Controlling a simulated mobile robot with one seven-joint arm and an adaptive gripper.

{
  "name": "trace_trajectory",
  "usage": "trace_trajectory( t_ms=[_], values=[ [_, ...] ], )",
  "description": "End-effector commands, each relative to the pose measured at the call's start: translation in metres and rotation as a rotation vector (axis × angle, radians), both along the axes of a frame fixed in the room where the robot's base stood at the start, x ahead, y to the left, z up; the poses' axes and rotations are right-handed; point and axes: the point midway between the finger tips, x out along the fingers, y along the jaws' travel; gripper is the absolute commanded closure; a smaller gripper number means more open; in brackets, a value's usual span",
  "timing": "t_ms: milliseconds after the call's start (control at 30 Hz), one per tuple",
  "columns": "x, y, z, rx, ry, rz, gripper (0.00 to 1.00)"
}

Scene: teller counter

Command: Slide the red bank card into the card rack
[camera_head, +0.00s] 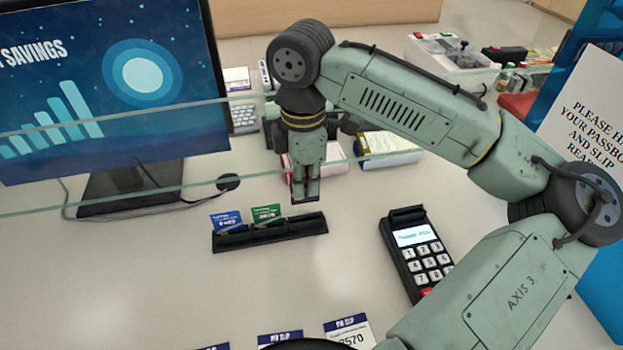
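The black card rack (290,230) lies on the counter, left of centre. A blue card (226,221) and a green card (267,214) stand in its left and middle parts; its right part shows no card. My gripper (305,196) points down just above and behind the rack's right end. Its fingers are close together, and I cannot make out whether anything is between them. I cannot clearly identify the red bank card; only a red and white item (286,162) shows partly behind the gripper.
A glass panel edge (120,196) crosses the left side. A monitor (110,90) stands back left. A card terminal (416,250) lies right of the rack, and a yellow and white box (388,150) behind. Labelled cards (349,331) line the front. The counter left of the rack is clear.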

Motion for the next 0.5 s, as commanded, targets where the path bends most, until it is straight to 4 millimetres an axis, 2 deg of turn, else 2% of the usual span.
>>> trace_trajectory(
  t_ms=[500],
  values=[
    [0.0, -0.001, -0.024, -0.001, 0.001, 0.0, 1.0]
  ],
)
